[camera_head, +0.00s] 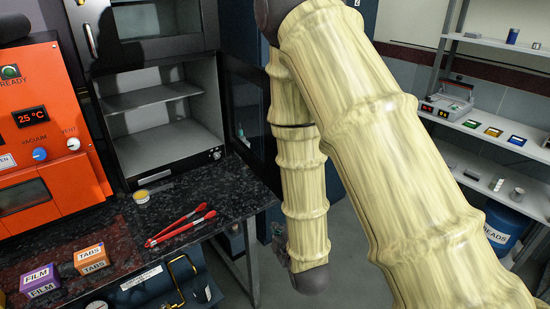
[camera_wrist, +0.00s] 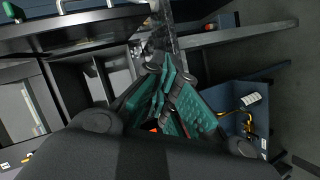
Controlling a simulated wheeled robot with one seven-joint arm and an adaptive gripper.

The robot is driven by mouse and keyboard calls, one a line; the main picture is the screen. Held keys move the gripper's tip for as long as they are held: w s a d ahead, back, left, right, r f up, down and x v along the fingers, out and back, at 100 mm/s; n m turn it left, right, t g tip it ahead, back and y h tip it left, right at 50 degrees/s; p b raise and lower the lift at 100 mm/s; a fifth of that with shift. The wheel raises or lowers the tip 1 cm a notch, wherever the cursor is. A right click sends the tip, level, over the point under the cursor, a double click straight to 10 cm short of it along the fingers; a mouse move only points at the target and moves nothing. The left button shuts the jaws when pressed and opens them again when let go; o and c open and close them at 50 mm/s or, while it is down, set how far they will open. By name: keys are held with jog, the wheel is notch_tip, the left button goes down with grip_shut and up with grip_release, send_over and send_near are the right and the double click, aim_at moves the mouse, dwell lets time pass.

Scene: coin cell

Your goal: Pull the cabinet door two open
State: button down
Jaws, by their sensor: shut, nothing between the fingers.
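A tall dark blue cabinet (camera_head: 240,32) stands behind my arm, and most of its front is hidden. A small white mark (camera_head: 357,3) shows on its upper right part, too cropped to read. I cannot make out which panel is cabinet door two or a handle on it. My gripper (camera_head: 281,242) hangs low beside the dark table's right end, partly hidden by my arm. In the wrist view its teal-padded fingers (camera_wrist: 168,88) are together with nothing held. A blue unit with a white label (camera_wrist: 251,99) and a yellow part lies to their right, apart from them.
The speckled black table (camera_head: 190,250) carries red tongs (camera_head: 181,226), a FILM box (camera_head: 40,281) and a TABS box (camera_head: 91,259). An orange vacuum oven (camera_head: 45,130) stands left of an open chamber (camera_head: 150,118). Shelves and a blue BEADS drum (camera_head: 500,230) are at right. Floor (camera_head: 355,250) shows between.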

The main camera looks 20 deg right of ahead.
jog(key=w+a+r+n+t, duration=0.1)
jog(key=w+r+n+t, duration=0.1)
jog(key=r, duration=0.6)
jog(key=w+r+n+t, duration=0.1)
jog(key=r+n+t, duration=0.15)
jog(key=r, duration=0.45)
jog(key=w+d+p, duration=0.3)
jog(key=w+p, duration=0.2)
jog(key=w, duration=0.6)
jog(key=shift+w+d, duration=0.2)
jog(key=shift+d, duration=0.2)
jog(key=shift+r, duration=0.1)
